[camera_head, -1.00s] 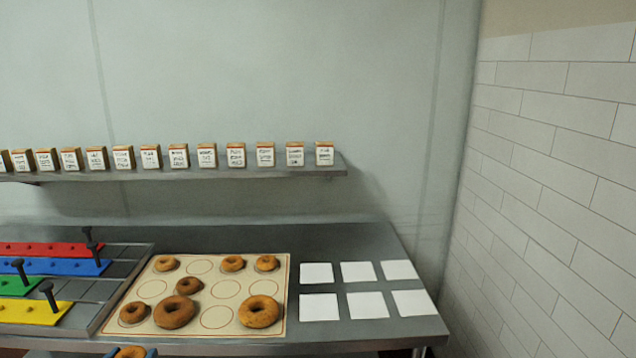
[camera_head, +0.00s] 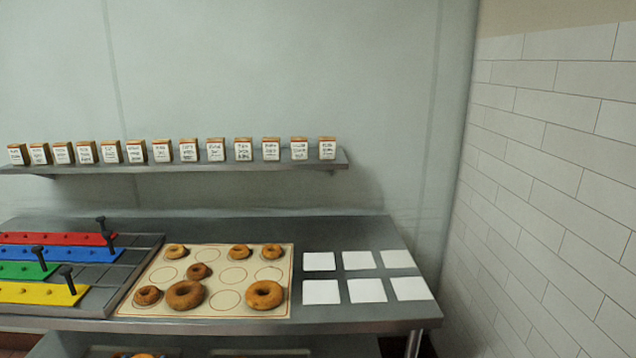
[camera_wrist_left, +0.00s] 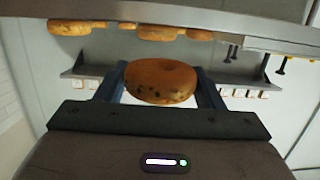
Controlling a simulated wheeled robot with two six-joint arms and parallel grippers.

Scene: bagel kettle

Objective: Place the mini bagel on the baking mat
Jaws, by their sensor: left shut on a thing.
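My left gripper (camera_wrist_left: 161,72) is shut on a brown, dark-speckled mini bagel (camera_wrist_left: 160,88), one finger on each side, in the left wrist view. That view looks upside down, with the table edge at its top. In the head view, only a brown sliver of a bagel (camera_head: 142,355) shows at the bottom edge, below the table front; the gripper is not clear there. The cream baking mat (camera_head: 222,311) lies on the steel table, with printed circles, some bare. Small bagels (camera_head: 148,295) and two large bagels (camera_head: 185,295) (camera_head: 265,295) lie on it. My right gripper is out of view.
A rack with red, blue, green and yellow strips (camera_head: 40,293) and black pegs stands left of the mat. White squares (camera_head: 321,291) lie to its right. A wall shelf (camera_head: 190,166) holds a row of small labelled boxes. A lower shelf (camera_head: 210,346) shows under the tabletop.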

